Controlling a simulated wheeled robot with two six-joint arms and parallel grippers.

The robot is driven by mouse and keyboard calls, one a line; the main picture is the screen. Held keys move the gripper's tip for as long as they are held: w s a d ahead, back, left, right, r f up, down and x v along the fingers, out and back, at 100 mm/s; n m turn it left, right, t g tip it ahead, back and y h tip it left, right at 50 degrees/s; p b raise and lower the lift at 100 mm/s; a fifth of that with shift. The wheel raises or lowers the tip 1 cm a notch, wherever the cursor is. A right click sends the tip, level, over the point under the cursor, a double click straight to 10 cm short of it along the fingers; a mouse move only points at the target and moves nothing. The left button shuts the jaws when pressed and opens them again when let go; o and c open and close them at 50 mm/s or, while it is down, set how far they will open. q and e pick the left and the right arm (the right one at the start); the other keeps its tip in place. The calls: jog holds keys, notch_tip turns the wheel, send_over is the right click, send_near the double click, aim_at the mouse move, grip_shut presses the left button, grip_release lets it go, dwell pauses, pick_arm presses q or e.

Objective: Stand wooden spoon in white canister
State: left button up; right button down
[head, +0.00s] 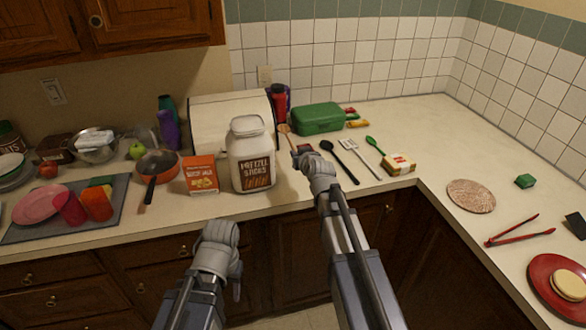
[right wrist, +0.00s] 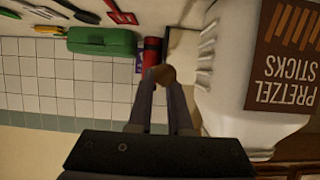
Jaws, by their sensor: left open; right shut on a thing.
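The white canister (head: 247,142), labelled pretzel sticks, stands upright on the counter near the front edge. It also shows large at the right of the right wrist view (right wrist: 225,75). The wooden spoon (head: 286,130) is held by my right gripper (head: 299,150), just right of the canister. In the right wrist view my right gripper's fingers (right wrist: 161,88) are shut on the spoon, whose brown rounded end (right wrist: 161,74) shows between the tips. Most of the spoon is hidden. My left gripper (head: 236,288) hangs low in front of the counter, apart from everything; its fingers are hardly visible.
An orange box (head: 201,174) stands left of the canister, and a white bread box (head: 225,108) is behind it. A green case (head: 318,118), a black spoon (head: 339,161) and a white slotted turner (head: 358,156) lie to the right. The right counter has free room around a round mat (head: 471,196).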

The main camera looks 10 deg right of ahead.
jog(key=b, duration=0.5)
send_over(298, 183)
notch_tip(298, 183, down, 6)
notch_tip(298, 183, down, 4)
jog(key=b, duration=0.4)
jog(key=shift+r, duration=0.15)
jog(key=shift+f+b, duration=0.6)
jog(key=c, duration=0.8)
grip_release()
jog(key=shift+c, duration=0.2)
jog(key=shift+r, duration=0.15)
